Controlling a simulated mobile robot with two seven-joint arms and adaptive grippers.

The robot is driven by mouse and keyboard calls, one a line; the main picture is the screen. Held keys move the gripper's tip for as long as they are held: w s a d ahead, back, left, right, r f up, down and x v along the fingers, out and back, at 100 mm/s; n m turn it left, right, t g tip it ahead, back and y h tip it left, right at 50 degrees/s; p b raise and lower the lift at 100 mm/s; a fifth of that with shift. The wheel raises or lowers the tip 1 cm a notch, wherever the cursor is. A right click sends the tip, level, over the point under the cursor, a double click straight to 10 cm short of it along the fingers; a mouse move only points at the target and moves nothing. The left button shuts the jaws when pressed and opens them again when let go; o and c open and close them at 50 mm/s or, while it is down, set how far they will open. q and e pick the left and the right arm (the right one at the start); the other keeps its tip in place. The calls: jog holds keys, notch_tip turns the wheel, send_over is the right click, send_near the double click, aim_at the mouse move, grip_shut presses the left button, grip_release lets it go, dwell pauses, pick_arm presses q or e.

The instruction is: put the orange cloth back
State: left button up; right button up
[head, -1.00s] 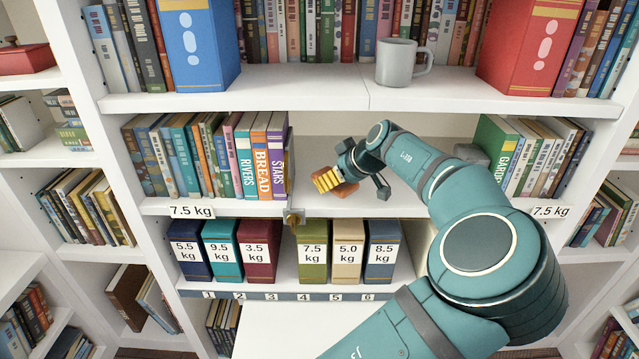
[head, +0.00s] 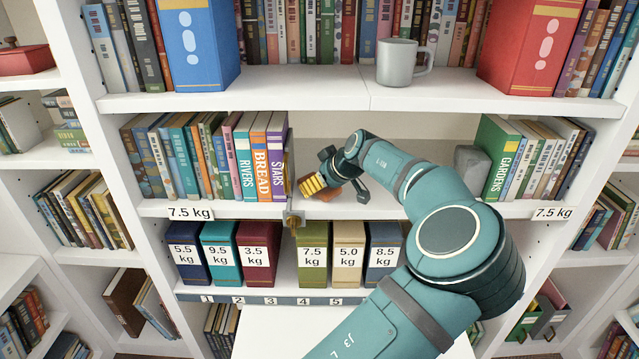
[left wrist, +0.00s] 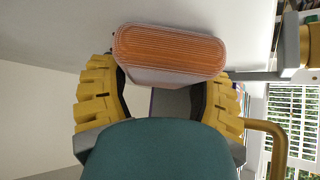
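The orange cloth (left wrist: 170,47) shows in the left wrist view as a ribbed orange oval with a pale side, between the tips of my left gripper (left wrist: 168,72). The yellow fingers meet its two ends. In the head view a bit of the orange cloth (head: 327,196) shows under the yellow fingers of the left gripper (head: 313,185), just above or on the middle shelf; I cannot tell if it touches the shelf. The fingers hide part of it. My right gripper is not in view.
A grey block (head: 472,164) and more books (head: 508,160) stand to the right. Weight-labelled boxes (head: 313,255) fill the shelf below. A mug (head: 397,62) stands above.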

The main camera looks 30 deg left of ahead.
pick_arm(q)
jog(key=o, duration=0.5)
jog(key=shift+c, duration=0.2)
jog(key=shift+r, duration=0.1)
jog(key=p+v, duration=0.2)
jog(key=v, duration=1)
